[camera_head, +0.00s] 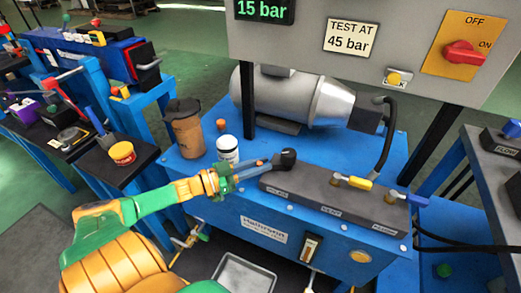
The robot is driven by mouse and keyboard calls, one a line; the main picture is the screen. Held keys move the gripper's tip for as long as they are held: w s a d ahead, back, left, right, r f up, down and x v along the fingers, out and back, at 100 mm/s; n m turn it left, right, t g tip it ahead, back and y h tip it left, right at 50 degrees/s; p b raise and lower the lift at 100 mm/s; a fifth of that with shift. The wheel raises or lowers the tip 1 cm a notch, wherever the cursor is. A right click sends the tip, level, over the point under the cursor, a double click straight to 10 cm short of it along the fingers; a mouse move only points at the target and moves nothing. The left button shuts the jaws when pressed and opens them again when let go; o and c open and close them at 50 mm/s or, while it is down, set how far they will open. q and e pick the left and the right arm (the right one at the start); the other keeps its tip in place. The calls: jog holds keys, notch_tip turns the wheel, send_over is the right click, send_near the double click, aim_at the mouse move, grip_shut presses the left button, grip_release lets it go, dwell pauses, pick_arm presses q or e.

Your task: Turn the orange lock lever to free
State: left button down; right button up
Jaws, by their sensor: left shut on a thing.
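My left gripper (268,163) reaches in from the left over the blue bench. It is shut at a small lever beside a black knob (288,156), at the left end of the dark valve block (316,199). A yellow-orange lever (354,182) and a blue lever (408,197) sit further right on the block. The right gripper is out of view.
Above hangs a grey panel with a 15 bar display (263,9) and a red switch (464,54). A grey tray (245,275) lies in front.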

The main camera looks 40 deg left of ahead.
pick_arm(q)
jog(key=c, duration=0.8)
grip_release()
jog(key=shift+o, duration=0.2)
jog(key=p+v, duration=0.1)
jog(key=v, duration=0.6)
jog(key=shift+s, duration=0.1)
